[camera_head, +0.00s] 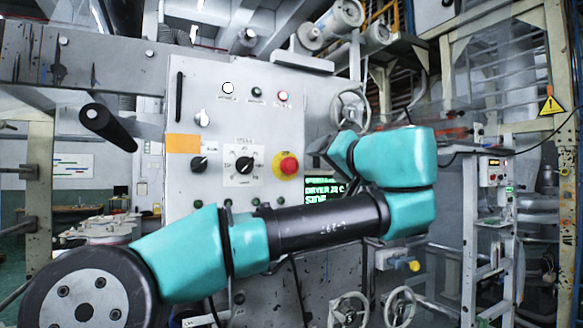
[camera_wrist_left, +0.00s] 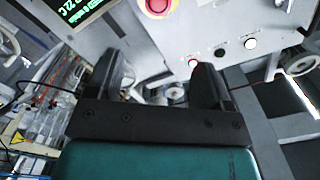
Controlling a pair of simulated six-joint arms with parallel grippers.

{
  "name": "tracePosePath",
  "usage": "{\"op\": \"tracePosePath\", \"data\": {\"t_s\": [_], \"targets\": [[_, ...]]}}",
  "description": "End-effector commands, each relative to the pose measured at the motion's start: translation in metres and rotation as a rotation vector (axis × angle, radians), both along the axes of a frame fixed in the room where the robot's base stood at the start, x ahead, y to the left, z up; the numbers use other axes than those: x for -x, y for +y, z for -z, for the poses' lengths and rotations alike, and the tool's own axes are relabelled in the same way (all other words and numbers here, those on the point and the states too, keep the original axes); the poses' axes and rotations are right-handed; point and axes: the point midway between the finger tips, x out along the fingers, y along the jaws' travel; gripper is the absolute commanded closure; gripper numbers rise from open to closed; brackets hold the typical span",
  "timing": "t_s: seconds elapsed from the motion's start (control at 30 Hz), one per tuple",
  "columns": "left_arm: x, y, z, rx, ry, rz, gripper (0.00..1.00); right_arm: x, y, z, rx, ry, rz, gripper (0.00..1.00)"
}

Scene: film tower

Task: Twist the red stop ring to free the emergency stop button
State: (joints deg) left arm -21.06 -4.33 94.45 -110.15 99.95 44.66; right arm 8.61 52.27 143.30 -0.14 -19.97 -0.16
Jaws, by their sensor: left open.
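The red stop button (camera_head: 288,165) with its yellow surround sits on the grey control panel (camera_head: 250,110), right of a black rotary dial. It also shows cut off at the top edge of the left wrist view (camera_wrist_left: 157,6). I cannot make out the red ring apart from the button. My left gripper (camera_head: 319,149) is just right of the button in the head view, partly hidden by its own teal wrist. In the left wrist view its two dark fingers (camera_wrist_left: 160,68) stand wide apart with nothing between them. My right gripper is not in view.
The panel carries a black rotary dial (camera_head: 244,165), a smaller knob (camera_head: 199,164), several lamps along the top and a green-text display (camera_head: 325,190) below right of the button. A handwheel (camera_head: 350,110) stands at the panel's right side. A black handle (camera_head: 108,127) sticks out at left.

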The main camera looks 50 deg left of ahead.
Motion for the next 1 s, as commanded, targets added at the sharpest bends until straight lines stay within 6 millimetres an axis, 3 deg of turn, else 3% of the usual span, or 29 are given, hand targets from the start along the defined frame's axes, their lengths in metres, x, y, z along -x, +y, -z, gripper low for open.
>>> {"op": "tracePosePath", "data": {"t_s": [0.47,1.0], "targets": [[-0.004,0.010,0.001,0.001,0.005,0.002,0.26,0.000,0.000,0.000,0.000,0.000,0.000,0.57],[-0.016,0.081,0.002,0.001,0.006,0.001,0.26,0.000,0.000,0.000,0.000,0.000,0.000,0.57]]}}
